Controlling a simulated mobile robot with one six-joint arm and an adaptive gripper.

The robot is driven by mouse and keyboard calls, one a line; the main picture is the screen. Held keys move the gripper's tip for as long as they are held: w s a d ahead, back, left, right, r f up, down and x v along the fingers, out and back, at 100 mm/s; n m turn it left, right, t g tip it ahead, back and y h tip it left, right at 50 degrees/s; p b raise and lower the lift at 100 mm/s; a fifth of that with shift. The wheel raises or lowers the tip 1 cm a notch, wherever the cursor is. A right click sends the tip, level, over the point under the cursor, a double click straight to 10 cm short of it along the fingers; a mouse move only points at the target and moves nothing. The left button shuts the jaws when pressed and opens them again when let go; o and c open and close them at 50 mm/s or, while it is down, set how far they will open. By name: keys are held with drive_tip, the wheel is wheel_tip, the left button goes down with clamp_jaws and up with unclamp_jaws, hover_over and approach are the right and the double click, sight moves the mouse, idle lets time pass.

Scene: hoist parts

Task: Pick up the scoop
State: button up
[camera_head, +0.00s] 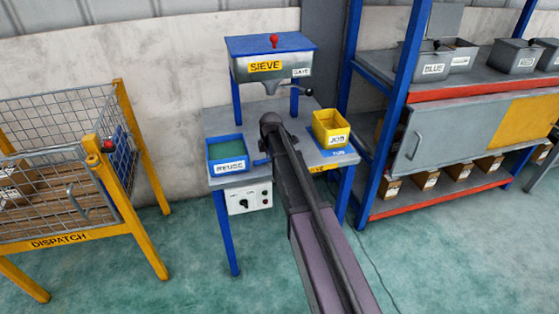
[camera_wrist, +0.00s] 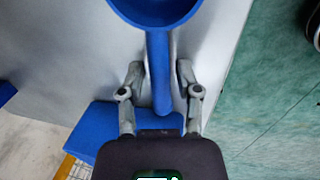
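The blue scoop shows in the wrist view, with its round bowl at the top and its straight handle (camera_wrist: 159,75) running down toward my wrist. My gripper (camera_wrist: 159,72) is open, with one grey finger on each side of the handle. A narrow gap shows between each finger and the handle. In the head view my dark arm reaches over the grey workbench (camera_head: 258,122) and hides the fingertips.
The SIEVE hopper (camera_head: 270,68) stands at the bench's back. A blue REUSE tray (camera_head: 227,165) is at the bench's left, a yellow JOB tub (camera_head: 331,127) at its right. A yellow DISPATCH cage (camera_head: 60,241) stands left; blue-framed shelving (camera_head: 384,110) stands right.

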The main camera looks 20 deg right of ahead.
clamp_jaws()
drive_tip(key=shift+r, duration=0.2)
wheel_tip(320, 180, up, 4)
drive_tip(key=p, duration=0.4)
drive_tip(key=s+d+p, duration=0.1)
drive_tip(key=s+d, duration=1)
drive_tip(key=shift+d+r, duration=0.3)
drive_tip(key=shift+r, duration=0.05)
